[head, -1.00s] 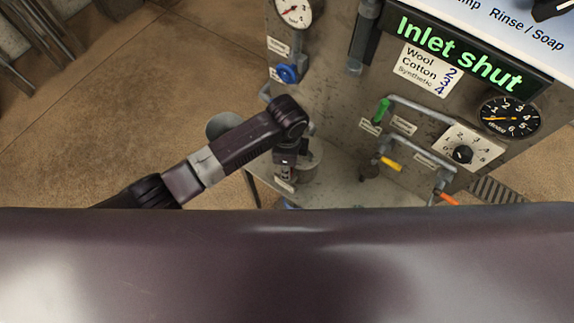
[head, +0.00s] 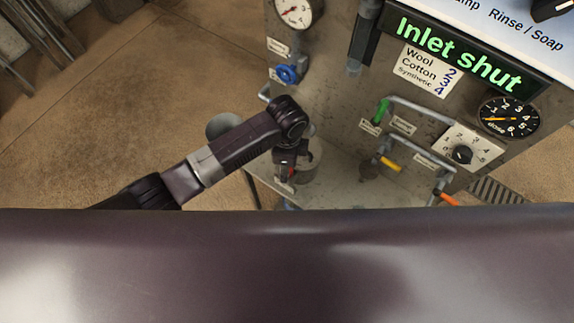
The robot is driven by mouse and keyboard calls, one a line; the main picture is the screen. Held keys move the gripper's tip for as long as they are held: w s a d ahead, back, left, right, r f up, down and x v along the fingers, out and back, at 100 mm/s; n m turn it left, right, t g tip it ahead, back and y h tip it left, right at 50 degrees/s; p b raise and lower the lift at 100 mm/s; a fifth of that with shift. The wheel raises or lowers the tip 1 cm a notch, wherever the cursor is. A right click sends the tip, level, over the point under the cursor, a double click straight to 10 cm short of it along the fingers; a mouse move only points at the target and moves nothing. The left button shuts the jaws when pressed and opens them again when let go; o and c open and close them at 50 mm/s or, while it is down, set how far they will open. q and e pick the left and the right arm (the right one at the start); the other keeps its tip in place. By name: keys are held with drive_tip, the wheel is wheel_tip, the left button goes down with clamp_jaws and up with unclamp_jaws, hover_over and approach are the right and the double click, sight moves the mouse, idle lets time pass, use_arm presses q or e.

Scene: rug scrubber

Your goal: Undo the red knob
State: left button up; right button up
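A small bit of red (head: 291,172), which may be the red knob, shows at the low end of my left arm, just above the pale bench. Most of it is hidden. My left gripper (head: 286,162) points down at this spot, under the dark wrist joint. The gripper and the red part overlap in this view. I cannot tell whether they touch or whether the fingers are open or shut. My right gripper is not in view.
The grey panel carries a blue valve wheel (head: 287,74), a green lever (head: 382,110), a yellow lever (head: 390,164), an orange lever (head: 449,199) and a black dial (head: 462,155). A display (head: 458,56) reads "Inlet shut". My own body covers the bottom.

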use_arm(q)
wheel_tip(320, 180, up, 12)
idle(0.5)
wheel_tip(320, 180, up, 9)
idle(0.6)
idle(0.4)
